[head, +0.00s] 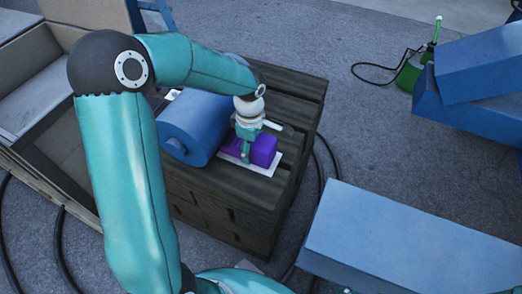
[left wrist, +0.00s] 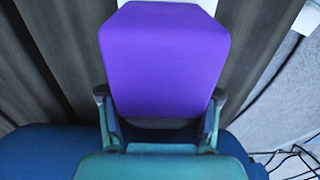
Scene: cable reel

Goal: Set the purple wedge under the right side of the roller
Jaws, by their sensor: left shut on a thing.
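The blue roller (head: 197,122) lies on a dark slatted wooden crate. The purple wedge (head: 264,149) is at the roller's right side, on or just above a white plate (head: 262,168); I cannot tell if it touches the roller. My left gripper (head: 246,150) comes down over the wedge and is shut on it. In the left wrist view the wedge (left wrist: 165,55) sits between the two fingers (left wrist: 160,98), with the blue roller (left wrist: 35,150) below it in the picture. The gripper hides part of the wedge in the head view. My right gripper is not in view.
The crate's dark slats (head: 292,100) are bare behind and right of the plate. Blue blocks (head: 400,245) stand at the right, and a green can (head: 410,75) with a black hose is at the back right. Black cables lie on the grey floor.

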